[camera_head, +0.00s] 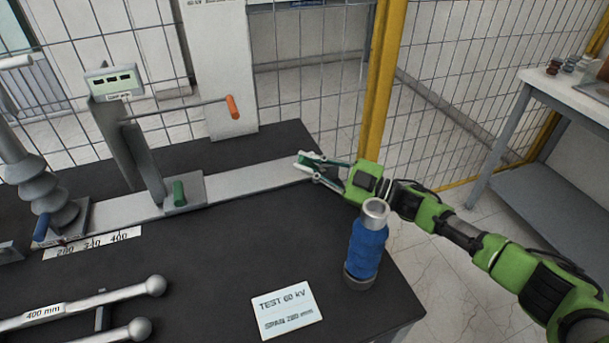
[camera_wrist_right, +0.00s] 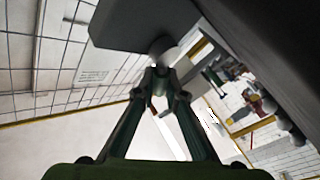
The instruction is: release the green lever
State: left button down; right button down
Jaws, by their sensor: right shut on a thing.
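The green lever (camera_head: 179,193) stands upright on the grey carriage plate (camera_head: 199,188) on the metal rail (camera_head: 240,182). My right gripper (camera_head: 305,160) is at the rail's right end, well to the right of the lever. In the right wrist view its fingertips (camera_wrist_right: 160,82) come together at a pale round knob (camera_wrist_right: 163,48) beside a dark block, and the gripper is shut on this knob. The knob is mostly hidden by the gripper in the head view. My left gripper is not in view.
A blue bottle-like cylinder (camera_head: 365,245) stands near my right gripper. A test card (camera_head: 287,309) lies in front. An orange-handled rod (camera_head: 232,107) sticks out above the rail. A blue lever (camera_head: 40,228) is at the left. Metal rods with ball ends (camera_head: 155,285) lie front left. Mesh fence stands behind.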

jog(key=shift+w+d+r+m+t+y+b, duration=0.1)
jog(key=shift+d+r+m+t+y+b, duration=0.2)
jog(key=shift+m+b, duration=0.35)
jog(key=c, duration=2)
grip_release()
jog(key=shift+c, duration=0.2)
jog(key=v, duration=1.2)
jog(key=shift+f, duration=0.15)
jog(key=shift+w, duration=0.1)
